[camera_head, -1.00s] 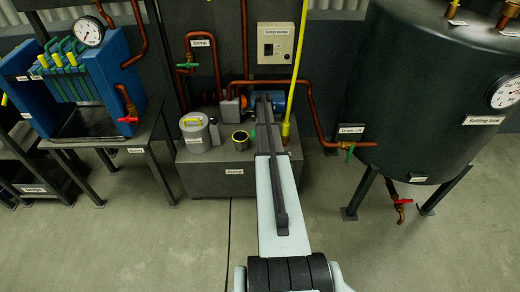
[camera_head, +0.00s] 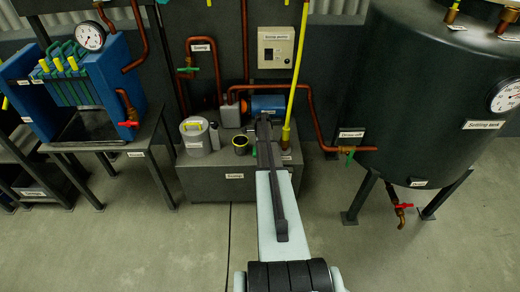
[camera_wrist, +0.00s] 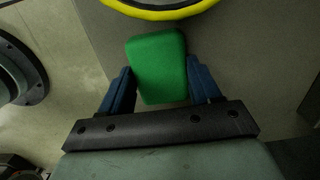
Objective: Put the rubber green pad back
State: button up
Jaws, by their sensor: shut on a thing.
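A green pad (camera_wrist: 158,65), a rounded block, sits between the two blue fingers of my gripper (camera_wrist: 157,72) in the wrist view. My gripper is shut on it, and the pad reaches past the fingertips. Just beyond the pad, at the top edge of the wrist view, is part of a yellow ring. The pad and the ring appear apart.
The sump box (camera_head: 232,183) also carries a grey lidded can (camera_head: 196,140) left of the cup and a blue motor (camera_head: 269,103). A yellow pole (camera_head: 294,85) and copper pipes stand close to my arm. The settling tank (camera_head: 425,90) is at the right.

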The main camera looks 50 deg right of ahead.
jog(key=o, duration=1.1)
jog(key=shift+f, duration=0.1)
